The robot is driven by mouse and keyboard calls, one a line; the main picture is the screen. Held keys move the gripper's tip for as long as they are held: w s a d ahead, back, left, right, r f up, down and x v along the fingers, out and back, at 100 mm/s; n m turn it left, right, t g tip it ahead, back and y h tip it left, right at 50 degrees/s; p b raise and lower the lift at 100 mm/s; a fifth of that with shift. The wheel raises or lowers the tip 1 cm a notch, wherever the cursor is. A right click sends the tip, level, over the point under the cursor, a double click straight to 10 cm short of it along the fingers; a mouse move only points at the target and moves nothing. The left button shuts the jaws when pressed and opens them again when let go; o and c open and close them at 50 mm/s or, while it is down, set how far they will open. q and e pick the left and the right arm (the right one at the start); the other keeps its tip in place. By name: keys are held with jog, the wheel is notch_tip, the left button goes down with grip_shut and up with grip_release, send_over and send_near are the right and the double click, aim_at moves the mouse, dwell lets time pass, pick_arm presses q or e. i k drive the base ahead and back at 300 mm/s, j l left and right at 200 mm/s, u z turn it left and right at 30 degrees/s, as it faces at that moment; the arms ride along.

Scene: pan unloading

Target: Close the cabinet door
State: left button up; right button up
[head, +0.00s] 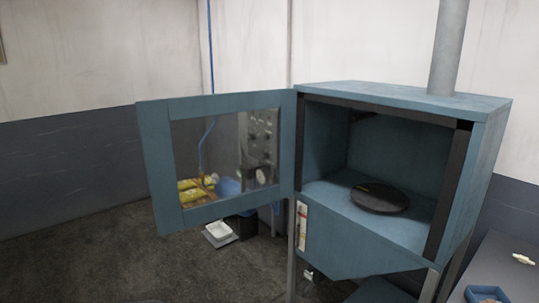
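The blue cabinet (363,263) stands right of centre with its front open. Its door (157,160), a blue frame around a clear window, is hinged at the cabinet's left front edge and swung wide out to the left. A dark round pan (379,199) lies on the cabinet floor inside. Neither of my grippers shows in the head view.
A grey pipe (448,48) rises from the cabinet top. Yellow packets and a blue item show through the door window. A white tray (219,233) lies on the floor below the door. A table (510,262) with a blue tray (486,293) is at the lower right. The floor at left is clear.

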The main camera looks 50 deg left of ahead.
aim_at(154, 116)
jog(key=j+z, duration=0.15)
jog(key=j, duration=1.8)
